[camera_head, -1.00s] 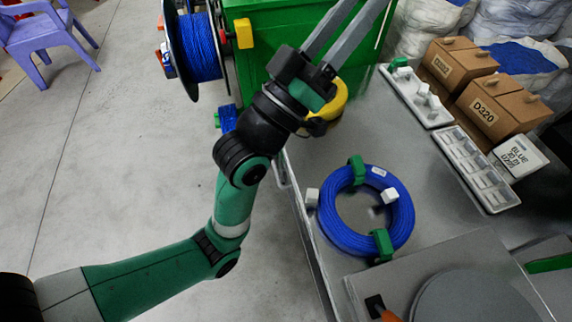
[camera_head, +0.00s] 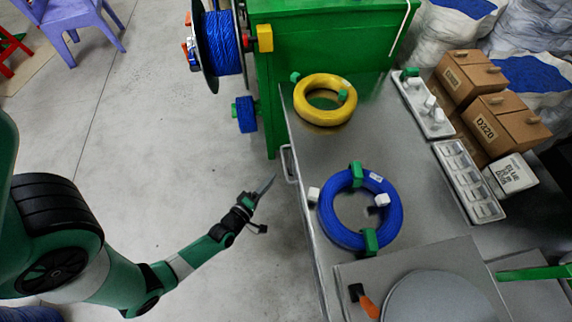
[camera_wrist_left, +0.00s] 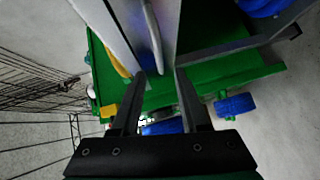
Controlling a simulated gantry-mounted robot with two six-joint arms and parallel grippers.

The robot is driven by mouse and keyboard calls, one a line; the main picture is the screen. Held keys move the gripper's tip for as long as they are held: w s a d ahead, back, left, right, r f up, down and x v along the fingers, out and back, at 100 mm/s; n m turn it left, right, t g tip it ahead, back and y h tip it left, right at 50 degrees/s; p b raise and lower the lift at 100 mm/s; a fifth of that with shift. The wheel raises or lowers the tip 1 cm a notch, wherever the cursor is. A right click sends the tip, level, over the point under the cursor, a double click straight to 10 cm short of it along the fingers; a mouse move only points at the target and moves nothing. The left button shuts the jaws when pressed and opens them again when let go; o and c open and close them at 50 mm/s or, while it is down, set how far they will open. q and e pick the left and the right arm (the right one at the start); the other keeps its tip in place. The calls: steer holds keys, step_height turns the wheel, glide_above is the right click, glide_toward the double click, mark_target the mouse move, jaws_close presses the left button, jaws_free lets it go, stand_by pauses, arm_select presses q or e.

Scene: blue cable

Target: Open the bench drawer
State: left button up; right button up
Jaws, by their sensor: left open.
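The grey bench (camera_head: 345,150) has a pale bar handle (camera_head: 289,164) on its left side, near the green cabinet; the drawer front is seen edge-on and I cannot make out its outline. My left gripper (camera_head: 268,187) is open and empty, below and left of the handle, over the floor and pointing toward the bench. In the left wrist view the two fingers (camera_wrist_left: 158,75) are apart, and a pale bar that looks like the handle (camera_wrist_left: 151,35) lies ahead between them. I cannot tell any contact. My right gripper is not in view.
A blue cable coil (camera_head: 334,228) and a yellow coil (camera_head: 323,99) lie on the bench. A green cabinet (camera_head: 325,45) with a blue cable spool (camera_head: 219,45) stands beyond. White trays (camera_head: 467,180) and boxes (camera_head: 512,122) are at right.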

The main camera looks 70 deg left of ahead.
mark_target(284, 163)
arm_select(q)
steer(key=b+x, duration=0.2)
steer(key=x, duration=0.7)
jaws_close()
stand_by(1.1)
